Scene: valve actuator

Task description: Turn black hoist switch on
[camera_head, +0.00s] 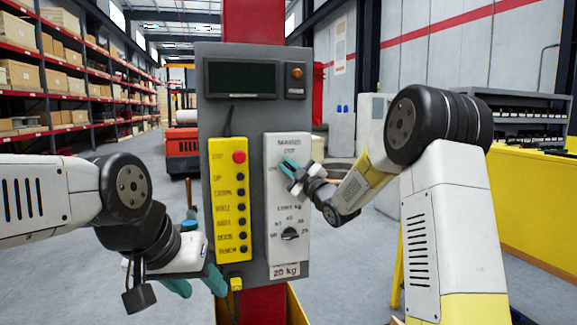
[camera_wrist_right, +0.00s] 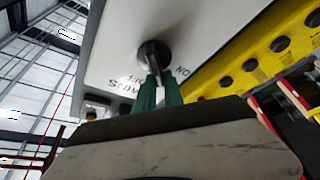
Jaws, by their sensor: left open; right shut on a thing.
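The light grey switch panel (camera_head: 301,252) is on the right side of a dark grey control box (camera_head: 263,112). Its upper black switch (camera_wrist_right: 153,53), by the MAINS, OFF and ON lettering, shows in the right wrist view. My right gripper (camera_head: 290,170) is shut on this switch, with its green fingertips (camera_wrist_right: 158,88) around the knob's grip. In the head view the gripper hides the switch. The exact angle of the knob is hard to tell. My left gripper (camera_head: 197,283) is open and empty, low and left of the box.
A lower black knob (camera_head: 289,233) with a kg scale is on the same panel. A yellow button strip (camera_head: 228,205) with a red button (camera_head: 239,157) is left of it. A dark display (camera_head: 240,78) is above. The box hangs on a red column (camera_head: 253,22).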

